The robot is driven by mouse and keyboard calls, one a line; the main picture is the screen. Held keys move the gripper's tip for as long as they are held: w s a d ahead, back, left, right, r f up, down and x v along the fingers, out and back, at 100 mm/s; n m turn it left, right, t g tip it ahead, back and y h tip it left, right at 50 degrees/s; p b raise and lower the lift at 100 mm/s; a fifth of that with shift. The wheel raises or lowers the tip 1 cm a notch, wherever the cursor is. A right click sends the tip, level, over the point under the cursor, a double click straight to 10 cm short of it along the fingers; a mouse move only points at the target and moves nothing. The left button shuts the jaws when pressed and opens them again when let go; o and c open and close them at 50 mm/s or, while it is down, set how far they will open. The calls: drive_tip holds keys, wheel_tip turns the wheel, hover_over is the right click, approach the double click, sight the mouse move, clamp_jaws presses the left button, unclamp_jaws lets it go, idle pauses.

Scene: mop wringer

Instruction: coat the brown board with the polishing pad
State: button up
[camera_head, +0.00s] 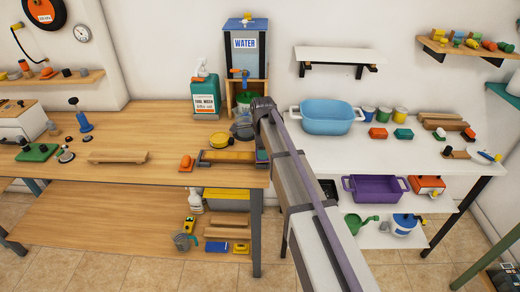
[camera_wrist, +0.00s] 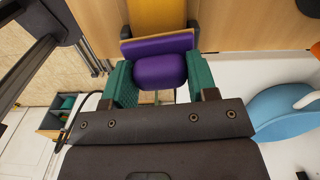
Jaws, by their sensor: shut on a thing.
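The polishing pad (camera_wrist: 157,44) is purple, with a rounded purple grip block. My gripper (camera_wrist: 160,72) is shut on that block between its two green fingers. A golden-brown board (camera_wrist: 158,15) lies just beyond the pad in the wrist view, and the pad covers its near end. I cannot tell whether the pad touches it. In the head view the board (camera_head: 226,156) lies lengthwise on the wooden table, in a holder with dark ends. My arm comes from the lower right, and the pad shows only as a small purple patch at the board's right end.
A pale wooden piece (camera_head: 118,157) lies further left. A blue basin (camera_head: 326,117) stands on the white table to the right.

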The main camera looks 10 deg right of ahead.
wheel_tip(320, 180, up, 7)
drive_tip(key=p, duration=0.7)
drive_tip(key=shift+r, duration=0.1)
drive_tip(key=shift+f, duration=0.2)
drive_tip(key=o, duration=0.4)
drive_tip(key=shift+c, duration=0.2)
drive_tip(key=c, duration=0.3)
drive_tip(key=shift+c, duration=0.3)
